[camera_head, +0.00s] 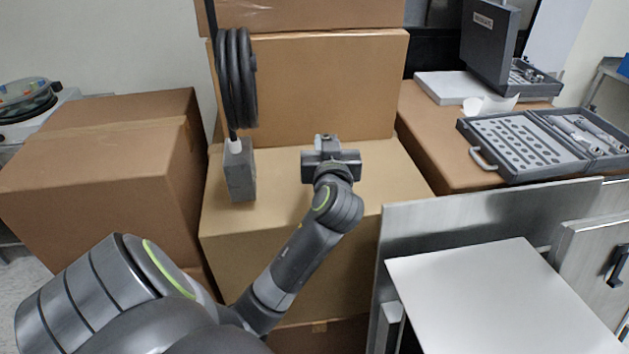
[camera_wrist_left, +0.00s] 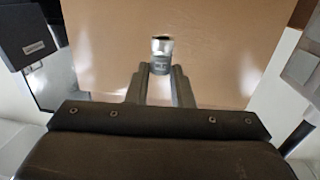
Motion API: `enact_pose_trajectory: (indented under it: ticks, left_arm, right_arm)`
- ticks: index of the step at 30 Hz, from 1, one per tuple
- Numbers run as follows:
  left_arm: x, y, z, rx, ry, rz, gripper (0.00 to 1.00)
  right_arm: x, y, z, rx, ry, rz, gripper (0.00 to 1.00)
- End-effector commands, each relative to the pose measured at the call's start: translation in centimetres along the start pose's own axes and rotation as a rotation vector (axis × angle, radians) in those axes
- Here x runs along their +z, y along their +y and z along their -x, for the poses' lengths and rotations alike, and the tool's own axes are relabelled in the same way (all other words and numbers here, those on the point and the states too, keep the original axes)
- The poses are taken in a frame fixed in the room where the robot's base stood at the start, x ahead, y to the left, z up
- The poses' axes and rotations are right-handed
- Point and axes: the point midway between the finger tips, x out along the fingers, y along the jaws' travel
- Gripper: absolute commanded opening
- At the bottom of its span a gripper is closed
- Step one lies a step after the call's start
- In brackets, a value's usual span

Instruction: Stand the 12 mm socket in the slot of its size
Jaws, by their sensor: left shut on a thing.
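My left gripper (camera_head: 326,148) is over the brown boxes in the middle of the head view. In the left wrist view its two fingers (camera_wrist_left: 160,76) are shut on a small silver socket (camera_wrist_left: 161,50), which stands out past the fingertips with its dark open end showing. I cannot read its size. An open grey case (camera_head: 480,142) with rows of dark slots lies on the box at the right, well apart from the gripper. The slot sizes are too small to read. My right gripper is not in view.
A second open case (camera_head: 490,35) stands behind on a pale board (camera_head: 447,88), with white crumpled paper (camera_head: 490,104) nearby. A black coiled cable (camera_head: 236,80) and a grey block (camera_head: 239,172) are left of the gripper. A white panel (camera_head: 500,300) is at front right.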

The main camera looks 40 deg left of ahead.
Motion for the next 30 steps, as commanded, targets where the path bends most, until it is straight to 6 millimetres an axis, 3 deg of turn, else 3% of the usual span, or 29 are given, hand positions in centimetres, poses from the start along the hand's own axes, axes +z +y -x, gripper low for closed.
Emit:
enact_pose_trajectory:
  ticks: [6,15,25,30]
  left_arm:
    - [0.1,-2.0,-1.1,-0.096,-0.002,0.003,0.0]
    - [5.1,-2.1,-1.4,-0.101,-0.005,0.002,0.0]
    - [8.9,-2.1,-1.5,-0.1,-0.005,0.003,0.0]
    - [9.6,-2.1,-1.6,-0.099,-0.002,0.005,0.0]
  right_arm:
    - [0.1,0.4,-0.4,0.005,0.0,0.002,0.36]
    - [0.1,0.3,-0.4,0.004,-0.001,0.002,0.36]
    - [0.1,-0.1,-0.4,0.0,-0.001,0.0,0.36]
    - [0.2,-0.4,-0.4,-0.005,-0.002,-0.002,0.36]
